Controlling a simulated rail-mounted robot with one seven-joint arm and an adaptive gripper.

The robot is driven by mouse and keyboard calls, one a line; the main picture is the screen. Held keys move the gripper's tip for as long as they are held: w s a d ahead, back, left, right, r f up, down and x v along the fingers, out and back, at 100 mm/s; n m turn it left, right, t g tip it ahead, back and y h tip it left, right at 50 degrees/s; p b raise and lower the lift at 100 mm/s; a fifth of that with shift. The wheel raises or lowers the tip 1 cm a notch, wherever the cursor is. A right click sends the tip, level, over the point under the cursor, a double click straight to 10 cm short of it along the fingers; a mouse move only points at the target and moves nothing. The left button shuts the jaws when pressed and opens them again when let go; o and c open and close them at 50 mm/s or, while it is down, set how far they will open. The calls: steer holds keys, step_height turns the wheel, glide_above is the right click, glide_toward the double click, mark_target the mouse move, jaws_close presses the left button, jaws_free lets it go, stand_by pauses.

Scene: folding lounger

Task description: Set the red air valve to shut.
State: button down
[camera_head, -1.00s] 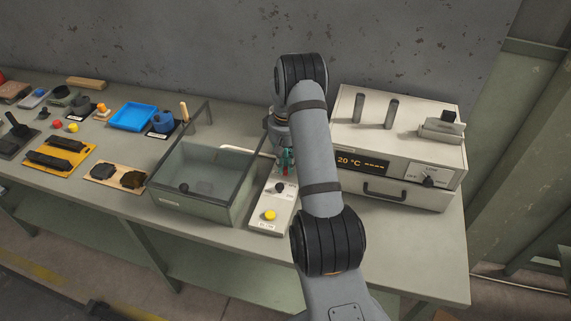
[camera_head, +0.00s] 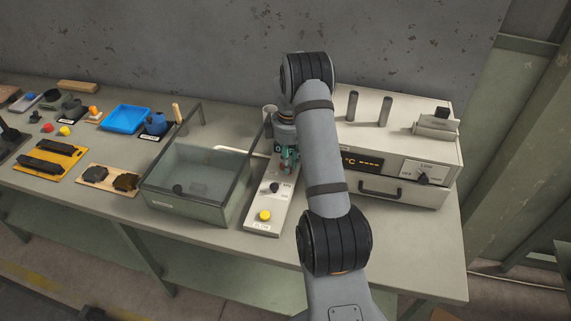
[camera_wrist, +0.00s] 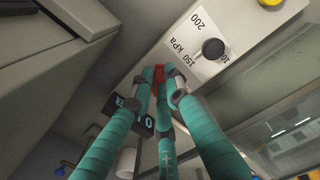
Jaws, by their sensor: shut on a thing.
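The red air valve (camera_wrist: 159,74) shows in the wrist view as a small red handle at the top end of a pale panel (camera_wrist: 172,58). My gripper (camera_wrist: 160,82) has teal fingers, closed around the red handle from several sides. The fingers hide much of the handle, so its exact angle is hard to read. In the head view my gripper (camera_head: 288,157) is low at the far end of the panel (camera_head: 256,224), partly behind my arm. A black label with pale letters (camera_wrist: 142,118) sits beside the fingers, partly covered.
The panel also carries a black knob (camera_head: 275,188) by kPa marks and a yellow button (camera_head: 265,215). A glass-walled tank (camera_head: 192,209) stands close on the left. A beige heater box (camera_head: 440,156) stands on the right.

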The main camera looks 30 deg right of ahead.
steer(key=n, duration=0.2)
steer(key=d+n, duration=0.2)
steer(key=n, duration=0.1)
steer(key=shift+w+n+p, duration=0.2)
steer(key=shift+n+p, duration=0.1)
steer(key=shift+p, duration=0.1)
steer(key=shift+w+d+n+p, duration=0.2)
steer(key=shift+w+d+n, duration=0.05)
steer(key=shift+n, duration=0.75)
steer(key=shift+w+d+n+p, duration=0.2)
steer(key=shift+d+n, duration=0.05)
steer(key=shift+n, duration=0.75)
steer(key=c, duration=1.8)
jaws_free()
steer(key=shift+o, duration=0.4)
step_height(320, 180, up, 12)
